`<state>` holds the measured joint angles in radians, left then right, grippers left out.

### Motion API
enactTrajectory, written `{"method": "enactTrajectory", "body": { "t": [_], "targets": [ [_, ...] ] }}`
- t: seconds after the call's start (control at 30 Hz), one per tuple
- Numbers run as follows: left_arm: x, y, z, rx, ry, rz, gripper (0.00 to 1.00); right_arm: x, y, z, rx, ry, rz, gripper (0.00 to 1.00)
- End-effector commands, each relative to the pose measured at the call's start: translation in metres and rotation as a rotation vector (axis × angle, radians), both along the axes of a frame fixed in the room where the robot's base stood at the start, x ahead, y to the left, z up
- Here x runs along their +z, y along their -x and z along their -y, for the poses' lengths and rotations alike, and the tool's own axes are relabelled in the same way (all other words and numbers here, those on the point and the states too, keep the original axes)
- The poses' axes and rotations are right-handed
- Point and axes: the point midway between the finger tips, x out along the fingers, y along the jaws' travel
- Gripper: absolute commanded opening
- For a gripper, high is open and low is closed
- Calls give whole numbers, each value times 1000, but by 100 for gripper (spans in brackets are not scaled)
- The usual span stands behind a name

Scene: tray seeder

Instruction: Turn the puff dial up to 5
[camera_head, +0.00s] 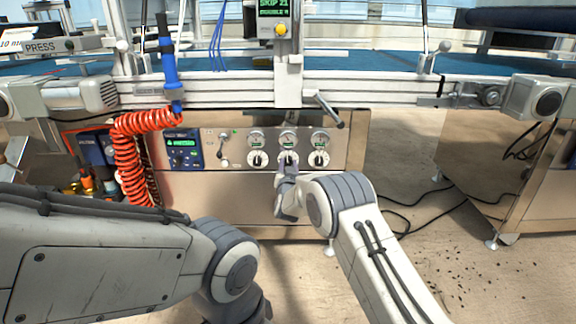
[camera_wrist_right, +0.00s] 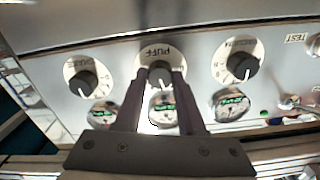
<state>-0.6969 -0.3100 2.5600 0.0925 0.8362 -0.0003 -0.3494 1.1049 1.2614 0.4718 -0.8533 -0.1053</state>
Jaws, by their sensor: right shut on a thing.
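The puff dial (camera_head: 289,155) is the middle of three dials on the steel panel, a dark knob on a white round plate. In the right wrist view, upside down, its plate (camera_wrist_right: 159,51) reads PUFF. My right gripper (camera_head: 287,168) is at this dial. In the wrist view its two fingers (camera_wrist_right: 158,76) are shut on the dark knob, one on each side. The fingers partly cover the plate, and I cannot read the number the knob points at. My left arm shows at lower left, but its gripper is out of view.
Dials stand on either side, the left dial (camera_head: 257,160) and the right dial (camera_head: 320,159), with round gauges (camera_head: 288,138) above. A blue control unit (camera_head: 182,149) and a coiled red hose (camera_head: 131,150) are at left. A black-tipped lever (camera_head: 329,110) sticks out above the panel.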

Motion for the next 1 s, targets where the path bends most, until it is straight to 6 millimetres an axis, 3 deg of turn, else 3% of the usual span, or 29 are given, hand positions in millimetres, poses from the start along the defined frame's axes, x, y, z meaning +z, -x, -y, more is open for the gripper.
{"method": "enactTrajectory", "body": {
  "t": [1.0],
  "targets": [
    [-21,0,0,0,0,0,50,-3,0,1,-2,-955,-1,0]
  ]
}}
